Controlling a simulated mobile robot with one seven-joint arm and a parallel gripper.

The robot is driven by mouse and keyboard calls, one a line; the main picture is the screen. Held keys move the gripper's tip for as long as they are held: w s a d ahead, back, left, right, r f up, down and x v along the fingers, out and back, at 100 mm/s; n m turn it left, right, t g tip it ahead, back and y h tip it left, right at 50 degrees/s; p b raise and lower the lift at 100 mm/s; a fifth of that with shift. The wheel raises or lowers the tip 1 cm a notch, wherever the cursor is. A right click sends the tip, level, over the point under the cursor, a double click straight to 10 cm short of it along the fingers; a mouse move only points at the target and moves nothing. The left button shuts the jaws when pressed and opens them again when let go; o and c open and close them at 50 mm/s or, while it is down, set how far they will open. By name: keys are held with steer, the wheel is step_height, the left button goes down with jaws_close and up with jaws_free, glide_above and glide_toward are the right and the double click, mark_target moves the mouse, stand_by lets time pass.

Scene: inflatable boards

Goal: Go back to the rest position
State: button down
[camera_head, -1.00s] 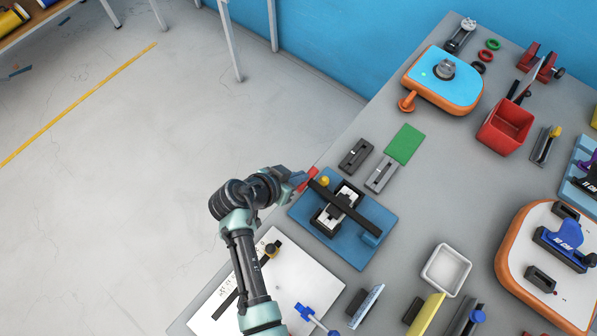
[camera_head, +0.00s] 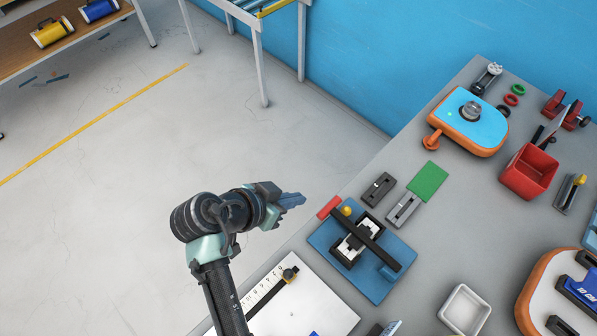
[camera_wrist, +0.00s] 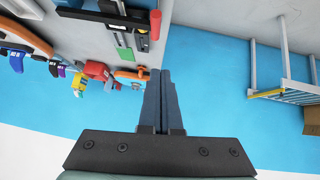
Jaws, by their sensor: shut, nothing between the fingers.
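My gripper (camera_head: 291,200) is shut and empty, held in the air off the left edge of the grey table (camera_head: 462,222) in the head view. Its two fingers lie together in the wrist view (camera_wrist: 161,80). To its right on the table is a blue fixture (camera_head: 382,286) with a black bar across it, a yellow knob and a red handle (camera_head: 330,207). The gripper is apart from the red handle and touches nothing that I can see.
A white board (camera_head: 318,305) with a ruler lies at the table's near-left edge. A green pad (camera_head: 428,181), a red bin (camera_head: 529,171) and a blue-topped inflatable board (camera_head: 468,124) are farther back. A white tray (camera_head: 466,309) stands at the front. The floor on the left is free.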

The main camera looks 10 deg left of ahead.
steer(key=w+a+r+n+t+y, duration=0.1)
steer(key=w+r+t+y, duration=0.15)
steer(key=w+r, duration=0.45)
steer(key=w+r+n+t+y, duration=0.1)
steer(key=w+r+t, duration=0.3)
steer(key=r, duration=0.7)
step_height(320, 180, up, 19)
steer(key=d+n+t+y, duration=0.1)
steer(key=d+t+y, duration=0.1)
steer(key=t, duration=0.3)
steer(key=s+d+r+n+t, duration=0.1)
steer(key=s+r+t, duration=0.2)
steer(key=r, duration=0.4)
steer(key=s+d+r+n+t+b, duration=0.1)
steer(key=s+d+r+t, duration=0.1)
steer(key=s+r, duration=0.4)
steer(key=s+d+r+n+t, duration=0.1)
steer(key=s+r+t, duration=0.3)
steer(key=r, duration=0.6)
steer(key=shift+s+d+n, duration=0.3)
steer(key=shift+s+d, duration=0.2)
steer(key=shift+s, duration=0.1)
steer(key=shift+f+y, duration=0.1)
steer(key=shift+y, duration=0.15)
